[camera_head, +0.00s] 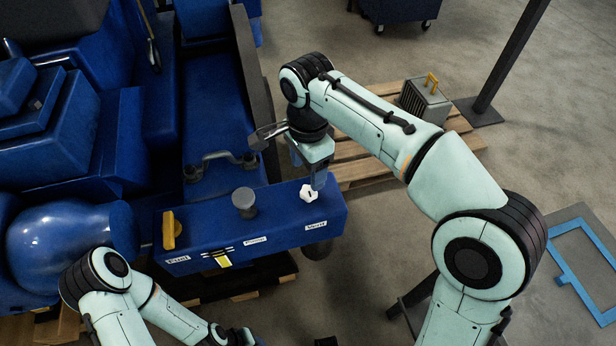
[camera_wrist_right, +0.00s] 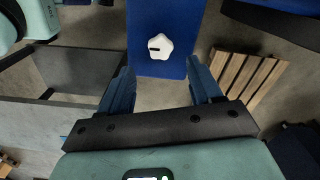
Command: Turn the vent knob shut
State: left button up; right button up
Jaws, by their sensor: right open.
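The white lobed vent knob (camera_head: 309,193) sits on top of the blue box (camera_head: 283,225), at its right end above the "Vent" label. In the right wrist view the knob (camera_wrist_right: 160,46) shows a short dark mark on its left part. My right gripper (camera_head: 318,181) is beside the knob in the head view. In the wrist view its two blue fingers (camera_wrist_right: 161,82) are spread apart with nothing between them, and the knob lies beyond them, roughly centred. My left gripper (camera_head: 236,338) is at the bottom edge, its fingers not clear.
A yellow lever (camera_head: 170,230) marked "Fuel" and a grey knob (camera_head: 244,201) marked "Prime" stand on the same box. A metal handle (camera_head: 217,160) is behind it. A wooden pallet (camera_head: 350,158) with a grey canister (camera_head: 425,100) lies to the right.

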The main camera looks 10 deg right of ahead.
pick_arm(q)
jog(key=shift+w+r+p, duration=0.6)
jog(key=shift+w+r, duration=0.1)
jog(key=shift+r, duration=0.3)
pick_arm(e)
notch_tip(320, 180, up, 6)
